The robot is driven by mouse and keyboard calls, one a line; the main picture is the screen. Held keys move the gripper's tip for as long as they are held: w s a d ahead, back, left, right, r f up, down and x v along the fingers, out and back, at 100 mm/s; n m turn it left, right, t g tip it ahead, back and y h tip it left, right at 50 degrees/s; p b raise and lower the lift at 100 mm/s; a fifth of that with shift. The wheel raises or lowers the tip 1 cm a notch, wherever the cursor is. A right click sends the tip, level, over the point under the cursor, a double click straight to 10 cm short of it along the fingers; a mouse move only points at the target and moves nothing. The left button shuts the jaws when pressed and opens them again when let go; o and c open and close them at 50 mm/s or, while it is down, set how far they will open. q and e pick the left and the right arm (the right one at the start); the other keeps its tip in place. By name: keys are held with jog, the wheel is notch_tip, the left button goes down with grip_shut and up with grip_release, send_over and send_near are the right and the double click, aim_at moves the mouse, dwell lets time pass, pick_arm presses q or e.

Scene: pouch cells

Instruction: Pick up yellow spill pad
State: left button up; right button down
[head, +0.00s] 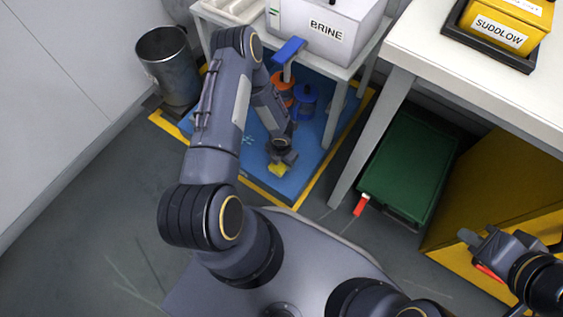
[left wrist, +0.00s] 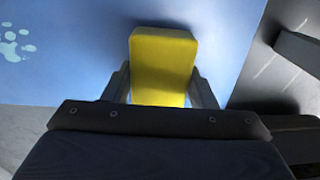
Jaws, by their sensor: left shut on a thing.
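The yellow spill pad (head: 279,170) is a small yellow block low over the blue mat (head: 311,165) under the small table. In the left wrist view the pad (left wrist: 163,62) sits between the two fingers of my left gripper (left wrist: 163,92), which is shut on it. In the head view my left gripper (head: 281,162) reaches down to the pad near the mat's front edge. I cannot tell whether the pad touches the mat. My right gripper (head: 473,253) is at the lower right, away from the pad; its jaw opening is not clear.
On the mat behind my left gripper stand an orange reel (head: 283,88) and a blue one (head: 304,100). A white BRINE box (head: 326,28) sits on the small table. A metal bin (head: 170,65) is at left. A green crate (head: 408,168) is under the right table (head: 470,60).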

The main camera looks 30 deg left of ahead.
pick_arm(q)
jog(key=s+a+r+p, duration=0.1)
jog(key=s+a+r, duration=0.2)
jog(key=s+r, duration=0.8)
jog(key=shift+s+r, duration=0.25)
jog(key=shift+s, duration=1.1)
jog(key=o, duration=0.4)
jog(key=c, duration=0.3)
jog(key=shift+w+a, duration=0.1)
jog(key=shift+w, duration=0.05)
